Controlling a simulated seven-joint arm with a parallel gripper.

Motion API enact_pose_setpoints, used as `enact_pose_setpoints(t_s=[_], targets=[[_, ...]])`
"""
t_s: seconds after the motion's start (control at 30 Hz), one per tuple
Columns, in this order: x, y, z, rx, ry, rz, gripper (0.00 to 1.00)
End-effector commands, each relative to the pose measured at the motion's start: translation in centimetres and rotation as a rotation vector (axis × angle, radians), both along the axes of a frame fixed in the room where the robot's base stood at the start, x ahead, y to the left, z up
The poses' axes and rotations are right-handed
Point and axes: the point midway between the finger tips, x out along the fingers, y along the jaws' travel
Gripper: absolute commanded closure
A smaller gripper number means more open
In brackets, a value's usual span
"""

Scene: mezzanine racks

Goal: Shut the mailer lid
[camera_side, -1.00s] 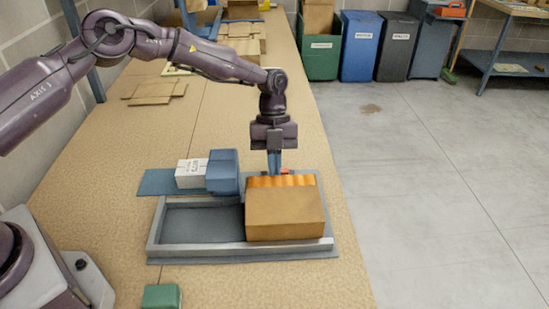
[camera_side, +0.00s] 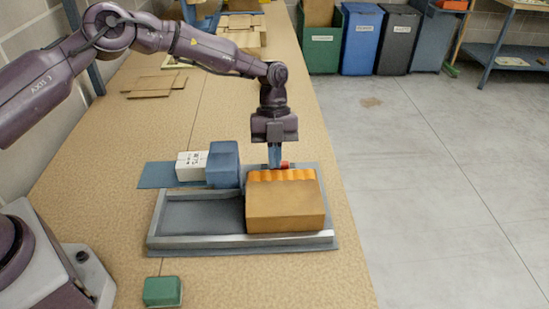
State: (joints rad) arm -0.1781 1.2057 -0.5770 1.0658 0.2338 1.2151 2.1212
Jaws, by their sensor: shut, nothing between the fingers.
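The mailer (camera_side: 286,207) is a brown cardboard box at the right end of a shallow grey tray (camera_side: 196,241). A scalloped orange strip (camera_side: 281,174) runs along its far top edge. I cannot clearly tell the lid apart from the brown top and front. My gripper (camera_side: 275,166) points down just behind the far edge of the mailer, its blue fingers shut and empty. A small red piece (camera_side: 285,164) shows beside the fingertips. Whether the fingers touch the mailer is hidden.
A blue block (camera_side: 223,165) and a white labelled box (camera_side: 191,166) stand behind the tray on a blue mat (camera_side: 154,176). The tray's left part is empty. A green block (camera_side: 162,291) lies in front. Flat cardboard (camera_side: 156,85) lies farther back. The table's right edge is close to the tray.

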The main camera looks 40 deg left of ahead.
Motion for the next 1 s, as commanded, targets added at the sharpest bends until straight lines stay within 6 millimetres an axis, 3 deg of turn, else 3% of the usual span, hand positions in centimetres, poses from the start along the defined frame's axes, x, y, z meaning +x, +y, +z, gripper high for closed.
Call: enact_pose_setpoints(t_s=[0.37, 0.57, 0.8, 1.0], targets=[[0.0, 0.0, 1.6, -0.001, -0.001, 0.000, 1.00], [0.1, 0.0, 5.0, 0.000, -0.004, 0.000, 1.00], [2.8, 2.7, 8.7, -0.002, -0.003, 0.002, 1.00], [4.2, 4.0, 10.6, 0.000, -0.002, 0.002, 1.00]])
